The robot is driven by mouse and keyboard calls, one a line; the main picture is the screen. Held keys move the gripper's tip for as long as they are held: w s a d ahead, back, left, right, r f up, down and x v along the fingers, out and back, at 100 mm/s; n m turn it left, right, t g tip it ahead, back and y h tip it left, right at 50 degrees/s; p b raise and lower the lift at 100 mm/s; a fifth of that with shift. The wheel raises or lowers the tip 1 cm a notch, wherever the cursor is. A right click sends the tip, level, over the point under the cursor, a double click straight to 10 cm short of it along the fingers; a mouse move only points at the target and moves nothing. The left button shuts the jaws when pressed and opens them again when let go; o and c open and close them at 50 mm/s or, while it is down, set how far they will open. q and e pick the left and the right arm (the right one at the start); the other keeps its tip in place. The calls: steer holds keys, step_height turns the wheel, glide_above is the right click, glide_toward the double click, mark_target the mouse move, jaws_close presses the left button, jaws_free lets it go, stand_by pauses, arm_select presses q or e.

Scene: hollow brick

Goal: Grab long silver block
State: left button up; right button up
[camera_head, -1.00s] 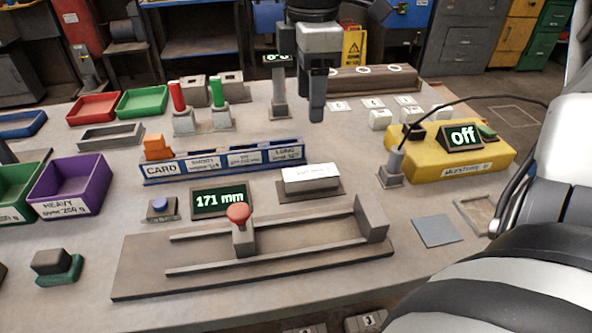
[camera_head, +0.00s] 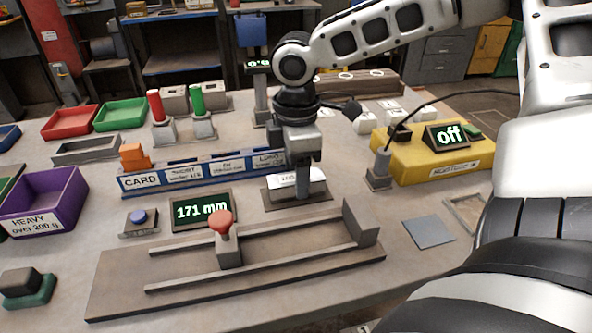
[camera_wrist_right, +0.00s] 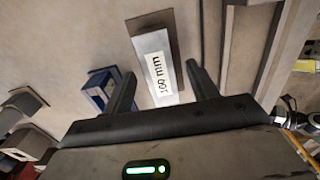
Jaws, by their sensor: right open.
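The silver block (camera_head: 320,188), with a white label ending in "mm", lies on a dark flat base (camera_head: 284,203) behind the slide gauge. In the right wrist view the block (camera_wrist_right: 151,44) points up between my fingers. My right gripper (camera_head: 302,192) hangs down over the block in the head view and hides its middle. In the right wrist view its two fingers (camera_wrist_right: 158,80) are spread, one on each side of the block's near part. The gripper is open and holds nothing; I cannot tell whether the fingers touch the block. My left gripper is out of view.
The slide gauge (camera_head: 110,285) with a red knob (camera_head: 220,219) lies in front. A display (camera_head: 202,210) reads 171 mm. A blue labelled rack (camera_head: 128,185) stands behind left, a yellow station (camera_head: 430,172) reading "off" at right. A grey pad (camera_head: 429,232) lies at right.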

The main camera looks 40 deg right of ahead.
steer(key=shift+f, duration=0.9)
steer(key=shift+r, duration=0.1)
jaws_close()
